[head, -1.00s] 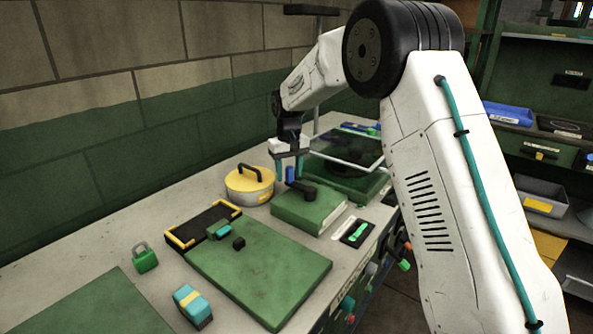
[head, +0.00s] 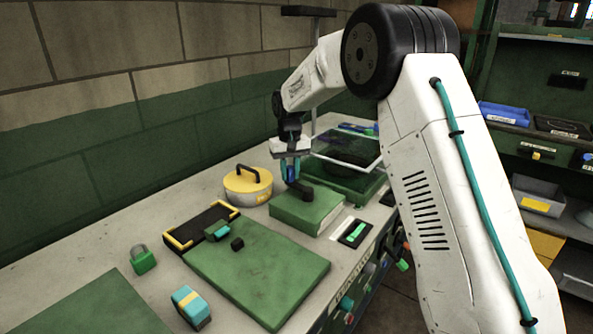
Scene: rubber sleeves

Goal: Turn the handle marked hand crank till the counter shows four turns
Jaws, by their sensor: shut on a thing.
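The hand crank is a green box (head: 310,211) on the bench with a black crank arm (head: 302,190) on its top and an upright blue handle (head: 291,173) at the arm's left end. My gripper (head: 291,176) comes down from above and is shut on the blue handle. Its fingers hide part of the handle. I cannot make out a counter or any number on the box in this view.
A yellow round pot (head: 248,186) with a black handle stands just left of the box. Behind it is a clear panel (head: 347,149) over a green base.

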